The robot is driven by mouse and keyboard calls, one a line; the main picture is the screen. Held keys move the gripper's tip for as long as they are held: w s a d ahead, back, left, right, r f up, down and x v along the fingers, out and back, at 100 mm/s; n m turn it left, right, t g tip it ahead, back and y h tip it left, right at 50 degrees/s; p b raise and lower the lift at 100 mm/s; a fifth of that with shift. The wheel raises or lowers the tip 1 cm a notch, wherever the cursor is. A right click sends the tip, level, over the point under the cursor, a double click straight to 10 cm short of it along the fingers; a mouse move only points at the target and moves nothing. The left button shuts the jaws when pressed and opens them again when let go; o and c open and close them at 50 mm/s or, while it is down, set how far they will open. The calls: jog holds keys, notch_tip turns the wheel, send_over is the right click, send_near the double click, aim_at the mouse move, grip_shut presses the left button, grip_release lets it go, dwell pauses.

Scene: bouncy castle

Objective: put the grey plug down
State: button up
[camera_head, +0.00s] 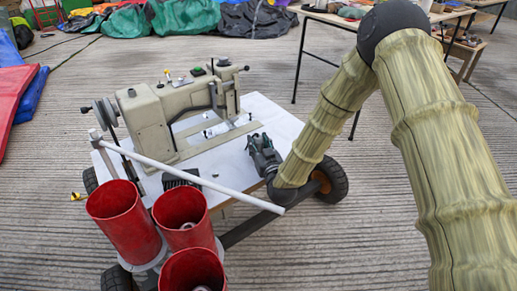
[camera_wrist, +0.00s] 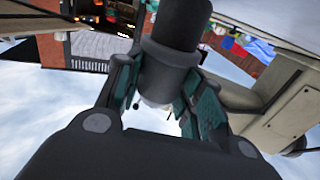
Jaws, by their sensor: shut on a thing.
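My gripper (camera_head: 262,156) is low over the right part of the white tabletop, beside the beige sewing machine. In the wrist view my gripper (camera_wrist: 165,95) has its two green-padded fingers closed on the grey plug (camera_wrist: 178,30). The plug is a dark grey cylinder with a wider collar and a paler end between the pads. In the head view I cannot tell the plug apart from the dark gripper. Whether it touches the tabletop is not clear.
The beige sewing machine (camera_head: 147,120) stands on the wheeled cart's white tabletop (camera_head: 228,170). Several red tubes (camera_head: 122,220) and a white bar (camera_head: 185,170) are at the front. A small dark block (camera_head: 181,179) lies near the front edge. Bare tabletop shows around my gripper.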

jog(key=shift+f, duration=0.6)
jog(key=shift+r, duration=0.15)
jog(key=o, duration=1.2)
jog(key=shift+c, duration=0.2)
